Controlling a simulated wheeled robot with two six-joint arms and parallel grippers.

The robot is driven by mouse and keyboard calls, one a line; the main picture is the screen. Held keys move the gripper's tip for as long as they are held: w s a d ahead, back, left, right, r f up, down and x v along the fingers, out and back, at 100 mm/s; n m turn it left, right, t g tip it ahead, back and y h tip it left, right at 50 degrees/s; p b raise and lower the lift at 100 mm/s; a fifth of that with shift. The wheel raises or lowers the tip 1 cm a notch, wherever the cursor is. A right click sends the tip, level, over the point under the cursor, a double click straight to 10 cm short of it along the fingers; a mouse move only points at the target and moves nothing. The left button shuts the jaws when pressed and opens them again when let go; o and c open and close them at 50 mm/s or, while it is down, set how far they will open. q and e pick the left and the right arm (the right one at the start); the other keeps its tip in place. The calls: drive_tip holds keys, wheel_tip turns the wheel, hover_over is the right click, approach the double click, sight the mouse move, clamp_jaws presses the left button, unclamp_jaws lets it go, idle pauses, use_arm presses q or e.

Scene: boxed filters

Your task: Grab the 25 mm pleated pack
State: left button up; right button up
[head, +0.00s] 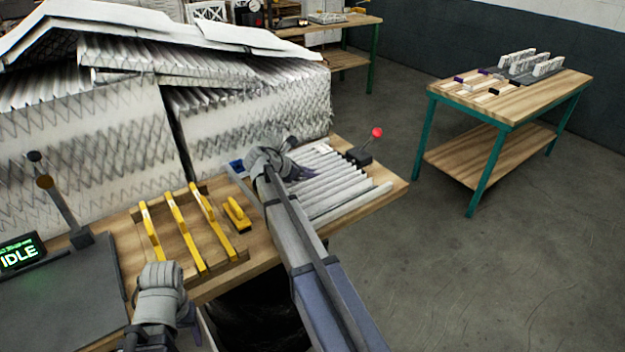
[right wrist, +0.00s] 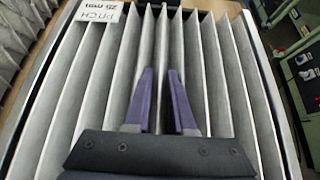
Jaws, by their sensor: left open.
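The 25 mm pleated pack (head: 337,192) lies on the wooden bench in the head view, its grey-white pleats in parallel rows. In the right wrist view the pack (right wrist: 75,110) fills most of the picture, and its white label (right wrist: 98,18) reads "PITCH 25 mm" upside down. My right gripper (head: 298,172) is over the pack's left part. Its purple fingertips (right wrist: 160,72) are apart, with pleats visible between them; I cannot tell whether they touch the pleats. My left gripper (head: 188,316) is open at the bottom left, near the bench front, away from the pack; its fingers are mostly hidden.
Yellow-handled tools (head: 180,230) in a wooden frame lie left of the pack. A red-knobbed lever (head: 372,142) stands behind it. Large pleated stacks (head: 90,140) rise at the back left, beside an "IDLE" display (head: 20,254). A second table (head: 510,105) stands right; the floor between is clear.

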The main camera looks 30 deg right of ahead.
clamp_jaws()
use_arm(q)
drive_tip(key=shift+r, duration=0.1)
use_arm(e)
drive_tip(key=shift+r, duration=0.15)
